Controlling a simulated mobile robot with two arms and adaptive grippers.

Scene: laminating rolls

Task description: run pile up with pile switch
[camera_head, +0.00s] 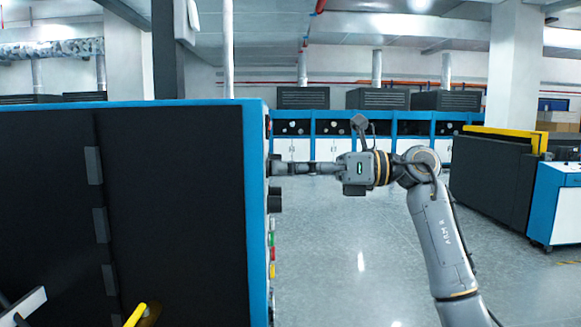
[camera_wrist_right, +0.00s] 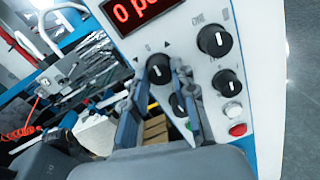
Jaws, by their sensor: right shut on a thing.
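The pile switch, a black rotary knob with a white pointer line (camera_wrist_right: 160,70), sits on a white control panel (camera_wrist_right: 192,62) in the right wrist view, with small arrow marks near it. My right gripper (camera_wrist_right: 158,80) has one finger on each side of this knob and is shut on it. In the head view my right gripper (camera_head: 284,168) reaches left to the panel edge of the large blue and black machine (camera_head: 175,210); its fingertips partly hide the knob there. My left gripper is not in view.
Two more black knobs (camera_wrist_right: 214,40) and (camera_wrist_right: 228,82), a white button (camera_wrist_right: 233,111), a red button (camera_wrist_right: 238,130) and a red digital display (camera_wrist_right: 135,10) are close by on the panel. Open grey floor (camera_head: 350,245) lies right of the machine.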

